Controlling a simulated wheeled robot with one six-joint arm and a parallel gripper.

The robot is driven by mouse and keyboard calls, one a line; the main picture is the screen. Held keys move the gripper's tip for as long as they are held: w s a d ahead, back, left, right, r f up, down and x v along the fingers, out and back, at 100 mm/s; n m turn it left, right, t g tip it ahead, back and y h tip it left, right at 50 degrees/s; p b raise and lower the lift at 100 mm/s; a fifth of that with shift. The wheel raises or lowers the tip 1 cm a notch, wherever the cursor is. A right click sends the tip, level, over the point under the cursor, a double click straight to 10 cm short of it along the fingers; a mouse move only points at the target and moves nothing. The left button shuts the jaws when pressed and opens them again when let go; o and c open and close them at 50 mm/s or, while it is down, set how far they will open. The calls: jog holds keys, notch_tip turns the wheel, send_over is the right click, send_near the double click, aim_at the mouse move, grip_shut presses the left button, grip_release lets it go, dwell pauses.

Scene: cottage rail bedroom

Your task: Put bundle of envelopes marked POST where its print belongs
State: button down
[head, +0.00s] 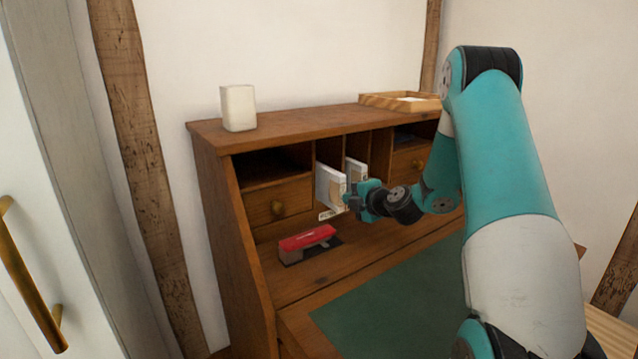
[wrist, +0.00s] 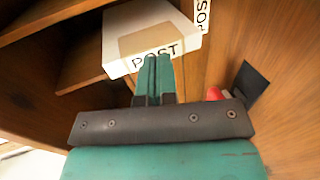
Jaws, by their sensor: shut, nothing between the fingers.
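The white bundle of envelopes (head: 330,189) marked POST stands upright in a narrow slot of the wooden desk hutch, its front part sticking out. In the wrist view the bundle (wrist: 155,48) shows a tan patch on its broad face and the POST print on its front edge. A white POST label (wrist: 202,13) is on the wood beside it; a pale label (head: 329,214) shows under the slot in the head view. My gripper (head: 350,201) is shut and empty just in front of the bundle; its fingertips (wrist: 157,62) are at the printed edge. Whether they touch I cannot tell.
Another white item (head: 356,171) stands in the slot to the right. A red stapler (head: 307,239) lies below on the desk. Small drawers (head: 280,205) flank the slots. A white jar (head: 238,107) and wooden tray (head: 385,101) are on top. The green mat (head: 400,290) is clear.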

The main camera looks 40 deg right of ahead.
jog(key=shift+w, duration=0.45)
jog(key=shift+w, duration=0.1)
